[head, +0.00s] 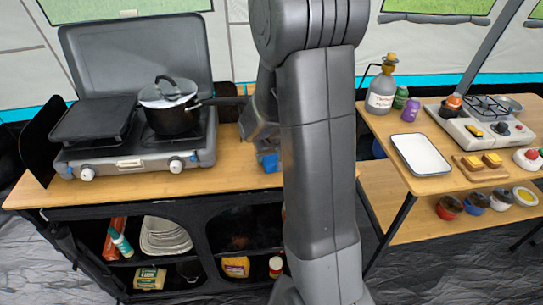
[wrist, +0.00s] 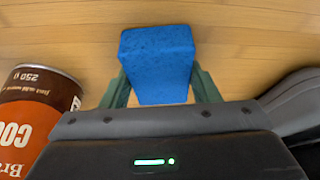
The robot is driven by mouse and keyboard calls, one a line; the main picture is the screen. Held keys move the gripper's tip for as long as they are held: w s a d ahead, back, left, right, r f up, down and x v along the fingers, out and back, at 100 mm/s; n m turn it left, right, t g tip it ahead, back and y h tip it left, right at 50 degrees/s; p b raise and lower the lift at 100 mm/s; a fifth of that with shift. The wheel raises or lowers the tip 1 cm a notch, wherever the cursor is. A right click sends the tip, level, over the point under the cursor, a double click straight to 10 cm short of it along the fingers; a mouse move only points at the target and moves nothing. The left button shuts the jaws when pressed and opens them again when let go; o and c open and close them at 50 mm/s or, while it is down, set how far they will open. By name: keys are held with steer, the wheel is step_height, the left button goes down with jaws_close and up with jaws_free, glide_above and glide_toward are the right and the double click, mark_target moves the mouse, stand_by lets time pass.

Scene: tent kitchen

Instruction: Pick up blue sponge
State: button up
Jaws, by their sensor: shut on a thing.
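The blue sponge (wrist: 157,62) is a rough-textured block between the two green fingers of my gripper (wrist: 160,90) in the wrist view. The fingers press on its left and right sides, and the gripper is shut on it. The sponge is over the wooden counter; I cannot tell whether it still touches the wood. In the head view, the sponge (head: 268,162) shows as a small blue patch near the counter's right part, beside my arm. My arm hides most of the gripper there.
A brown-and-orange can (wrist: 36,110) stands close left of the gripper. A camping stove (head: 135,150) with a lidded pot (head: 172,118) is left on the counter (head: 235,175). A side table at right holds a white tray (head: 420,154), bottles and a small stove (head: 480,128).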

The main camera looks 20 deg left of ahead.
step_height(320, 180, up, 28)
steer(key=shift+r+p, duration=0.15)
steer(key=shift+p, duration=0.25)
